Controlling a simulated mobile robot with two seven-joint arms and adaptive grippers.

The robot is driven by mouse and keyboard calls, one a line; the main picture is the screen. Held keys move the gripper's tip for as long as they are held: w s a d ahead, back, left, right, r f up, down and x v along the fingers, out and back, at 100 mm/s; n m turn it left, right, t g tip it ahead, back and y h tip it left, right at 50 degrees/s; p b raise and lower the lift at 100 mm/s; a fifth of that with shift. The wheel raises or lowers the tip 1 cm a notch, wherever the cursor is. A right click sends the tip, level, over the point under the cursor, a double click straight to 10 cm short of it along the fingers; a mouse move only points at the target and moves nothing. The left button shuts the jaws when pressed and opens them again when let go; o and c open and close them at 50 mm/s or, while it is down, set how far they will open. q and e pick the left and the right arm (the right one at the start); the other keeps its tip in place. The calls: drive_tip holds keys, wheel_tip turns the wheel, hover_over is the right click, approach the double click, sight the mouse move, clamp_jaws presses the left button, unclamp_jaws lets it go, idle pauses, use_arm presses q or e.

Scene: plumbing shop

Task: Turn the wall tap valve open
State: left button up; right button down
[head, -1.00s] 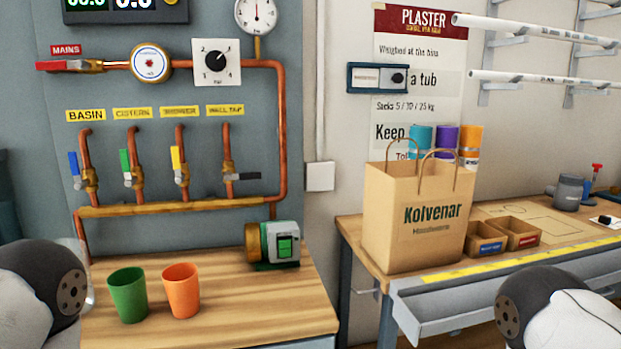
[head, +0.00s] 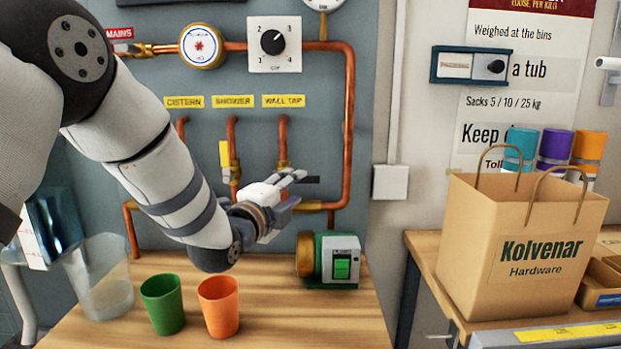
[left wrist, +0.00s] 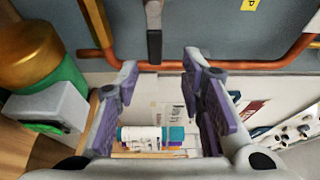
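The wall tap valve has a dark lever (head: 308,180) that sticks out to the right, crosswise to its upright copper pipe (head: 283,142). The "WALL TAP" label (head: 284,101) is above it. My left gripper (head: 298,188) is in front of this valve and hides its body and most of the lever. In the left wrist view the lever (left wrist: 154,45) lies ahead of my left gripper (left wrist: 160,68), lined up between the fingertips. The fingers are spread wide with nothing between them, and I see no contact. My right gripper is not in view.
The shower valve's yellow lever (head: 225,154) is just left of my gripper. A green pump (head: 338,262), a green cup (head: 162,304), an orange cup (head: 218,306) and a clear jug (head: 100,280) stand on the bench below. A paper bag (head: 520,250) stands at right.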

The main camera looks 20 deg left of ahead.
sight(307, 180)
use_arm(q)
drive_tip(key=w, duration=0.5)
drive_tip(key=w+f, duration=0.1)
drive_tip(key=w, duration=0.1)
drive_tip(key=shift+w+d+b, duration=0.3)
drive_tip(key=shift+d, duration=0.1)
drive_tip(key=shift+w+r, duration=0.1)
drive_tip(key=shift+w, duration=0.25)
drive_tip(key=shift+r, duration=0.1)
clamp_jaws()
